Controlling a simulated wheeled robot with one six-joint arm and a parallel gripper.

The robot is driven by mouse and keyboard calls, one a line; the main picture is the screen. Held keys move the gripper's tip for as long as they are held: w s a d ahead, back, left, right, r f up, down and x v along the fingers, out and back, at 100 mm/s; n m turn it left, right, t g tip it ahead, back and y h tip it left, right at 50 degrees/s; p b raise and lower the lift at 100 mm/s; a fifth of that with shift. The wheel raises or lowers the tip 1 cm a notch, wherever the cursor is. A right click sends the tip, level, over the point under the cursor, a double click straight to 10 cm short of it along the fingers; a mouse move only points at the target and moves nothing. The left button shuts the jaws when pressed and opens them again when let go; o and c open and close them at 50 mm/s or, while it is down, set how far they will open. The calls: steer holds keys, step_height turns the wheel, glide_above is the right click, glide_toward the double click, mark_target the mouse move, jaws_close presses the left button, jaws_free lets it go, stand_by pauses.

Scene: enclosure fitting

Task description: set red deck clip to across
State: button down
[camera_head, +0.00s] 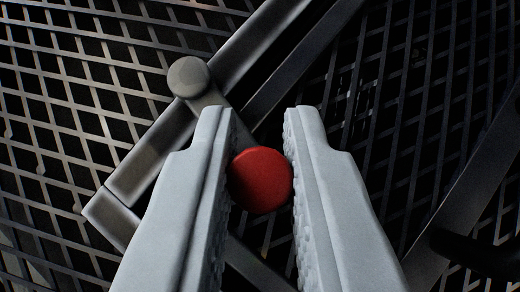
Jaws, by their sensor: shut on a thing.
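The red deck clip shows its round red knob (261,181) near the middle of the head camera view. A dark grey bar (216,101) with a rounded grey end (188,77) runs from the knob up and to the left, and it crosses a long grey rail at an angle. My gripper (262,150) has its two pale grey fingers on either side of the red knob, shut on it. The fingers hide part of the bar and rail. What lies under the knob is hidden.
Dark metal mesh (60,90) fills the background at left and right. The grey rail (150,155) runs diagonally from lower left to upper right, with a second thin bar (300,60) beside it. A dark bar (470,200) crosses the lower right.

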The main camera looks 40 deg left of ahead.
steer(key=shift+w+d+n+g+y, duration=0.1)
steer(key=shift+w+n+g+y, duration=0.3)
steer(key=shift+n, duration=0.35)
steer(key=shift+w+n+g+y, duration=0.3)
steer(key=shift+n+g+y, duration=0.1)
steer(key=shift+n, duration=0.35)
steer(key=c, duration=1.4)
jaws_free()
steer(key=v, duration=1.7)
steer(key=shift+r, duration=0.15)
steer(key=shift+s+d, duration=0.1)
steer(key=shift+d, duration=0.05)
